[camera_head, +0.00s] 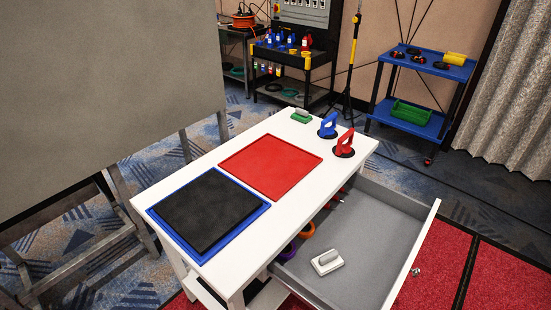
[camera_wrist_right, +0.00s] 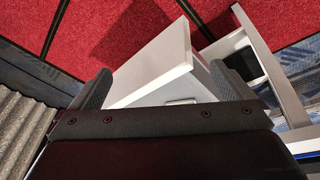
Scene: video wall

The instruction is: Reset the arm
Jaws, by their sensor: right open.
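My right gripper (camera_wrist_right: 165,78) shows in the right wrist view, with its two dark fingers spread wide apart. Nothing is held between them. A pale grey-white panel (camera_wrist_right: 160,65), which looks like the drawer front, lies beyond the fingers; I cannot tell the distance. Neither of my arms shows in the head view, and my left gripper is in no view.
The white table (camera_head: 290,208) bears a red mat (camera_head: 270,165), a black panel (camera_head: 208,208) on a blue tray, and red (camera_head: 344,144) and blue (camera_head: 328,124) suction lifters. Its drawer (camera_head: 355,225) stands open to the right. A blue cart (camera_head: 412,120) stands behind.

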